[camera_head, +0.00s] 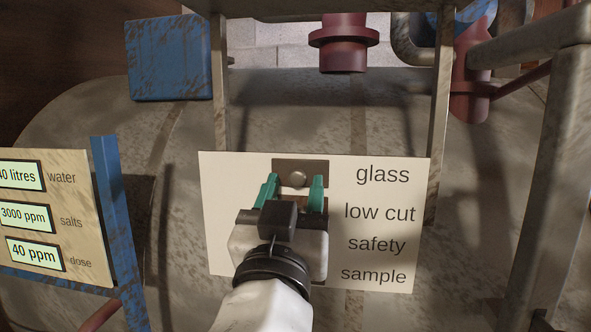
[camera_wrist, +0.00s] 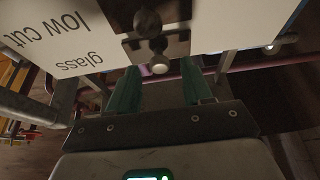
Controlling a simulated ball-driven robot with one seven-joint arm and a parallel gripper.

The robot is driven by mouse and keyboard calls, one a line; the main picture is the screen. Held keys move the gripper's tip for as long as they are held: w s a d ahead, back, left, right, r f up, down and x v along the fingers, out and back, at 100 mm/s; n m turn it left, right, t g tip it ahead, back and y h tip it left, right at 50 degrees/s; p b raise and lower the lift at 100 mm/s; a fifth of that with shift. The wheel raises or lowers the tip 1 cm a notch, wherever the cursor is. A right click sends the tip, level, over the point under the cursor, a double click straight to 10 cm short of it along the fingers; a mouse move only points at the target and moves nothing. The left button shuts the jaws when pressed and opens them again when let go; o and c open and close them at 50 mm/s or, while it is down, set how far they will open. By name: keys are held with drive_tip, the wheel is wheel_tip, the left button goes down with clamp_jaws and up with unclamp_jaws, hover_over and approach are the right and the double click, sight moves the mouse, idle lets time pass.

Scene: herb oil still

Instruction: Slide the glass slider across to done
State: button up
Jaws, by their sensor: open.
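The glass slider is a round grey knob (camera_head: 298,178) on a dark plate at the top of a cream panel (camera_head: 393,170), left of the word "glass". In the wrist view the panel is upside down, and the glass knob (camera_wrist: 159,65) is the one nearest my gripper. My gripper (camera_head: 293,188) is open, its green fingers pointing at the panel, one on either side of the knob in the head view. In the wrist view the fingers (camera_wrist: 160,82) are apart and the knob shows between their tips. I cannot tell whether they touch it. No "done" mark is visible.
Further panel rows read low cut, safety and sample; my arm hides their controls in the head view. A second knob (camera_wrist: 147,22) shows beside the glass one. A readout board (camera_head: 75,235) with a blue post stands left. Metal posts (camera_head: 545,190) stand right.

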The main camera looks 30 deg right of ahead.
drive_tip(key=shift+x, duration=0.95)
clamp_jaws()
